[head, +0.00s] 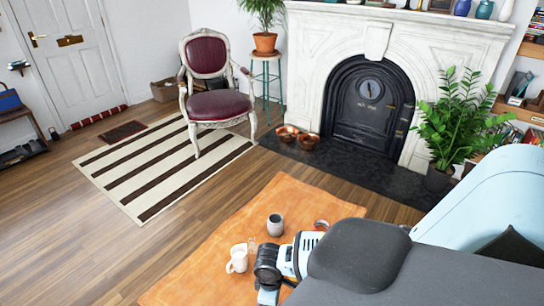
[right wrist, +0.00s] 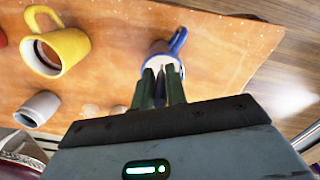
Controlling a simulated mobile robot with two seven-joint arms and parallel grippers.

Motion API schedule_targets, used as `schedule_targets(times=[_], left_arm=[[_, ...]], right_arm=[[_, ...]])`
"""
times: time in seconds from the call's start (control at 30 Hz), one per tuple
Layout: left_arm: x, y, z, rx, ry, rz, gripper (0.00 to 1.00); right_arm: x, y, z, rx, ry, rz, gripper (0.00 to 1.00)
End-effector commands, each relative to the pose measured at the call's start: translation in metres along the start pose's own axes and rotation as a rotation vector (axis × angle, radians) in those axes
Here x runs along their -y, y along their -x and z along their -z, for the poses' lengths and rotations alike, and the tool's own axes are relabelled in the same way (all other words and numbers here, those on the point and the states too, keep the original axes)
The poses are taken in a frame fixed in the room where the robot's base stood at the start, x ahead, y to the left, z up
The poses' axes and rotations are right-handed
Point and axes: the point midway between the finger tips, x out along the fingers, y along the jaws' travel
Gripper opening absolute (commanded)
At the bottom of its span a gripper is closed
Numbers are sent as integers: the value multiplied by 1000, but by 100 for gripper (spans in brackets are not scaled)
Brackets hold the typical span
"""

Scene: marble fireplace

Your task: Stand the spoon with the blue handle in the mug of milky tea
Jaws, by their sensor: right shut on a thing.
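My right gripper (right wrist: 160,82) is shut on a thin dark blue piece, which appears to be the handle of the spoon. The rest of the spoon is hidden by the fingers. Just beyond the fingertips in the right wrist view is a mug (right wrist: 159,48), pale inside, with a blue handle at its upper right. The fingers cover part of it, and I cannot see its contents. In the head view a pale mug (head: 238,260) stands just left of my right gripper, whose fingers are hidden. A yellow mug (right wrist: 74,47) with dark brown drink is farther left in the wrist view.
A grey cup (head: 275,225) stands on the orange table top (head: 215,270) and also shows in the right wrist view (right wrist: 32,112). A small clear object (head: 252,245) is between it and the pale mug. A reddish round thing (head: 321,225) lies partly behind my arm.

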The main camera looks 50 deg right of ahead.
Motion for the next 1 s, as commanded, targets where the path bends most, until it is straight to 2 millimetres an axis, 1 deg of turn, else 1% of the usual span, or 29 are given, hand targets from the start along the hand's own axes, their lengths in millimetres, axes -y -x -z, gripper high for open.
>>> schedule_targets(times=[0.3,0.33,0.5,0.53,0.7,0.73,0.87,0.9,1.0], left_arm=[[-1,0,0,0,2,0,32],[-1,0,0,0,3,0,32],[-1,0,0,0,3,0,32],[-1,0,0,0,3,0,32],[-1,0,0,0,3,0,32],[-1,0,0,0,4,0,32],[-1,0,-1,2,4,0,32],[-1,0,-2,3,4,0,32],[-1,1,-3,5,4,-1,32]], right_arm=[[0,-1,0,-1,0,-1,0],[0,-1,0,-1,-1,-1,15],[0,-1,0,-1,-1,0,38],[0,-1,0,-1,-1,0,39],[0,-1,0,0,-1,0,39],[0,-1,0,0,-1,0,42],[0,-1,0,0,-1,0,59],[0,-1,0,0,-1,0,61],[0,-1,0,0,-1,0,61]])
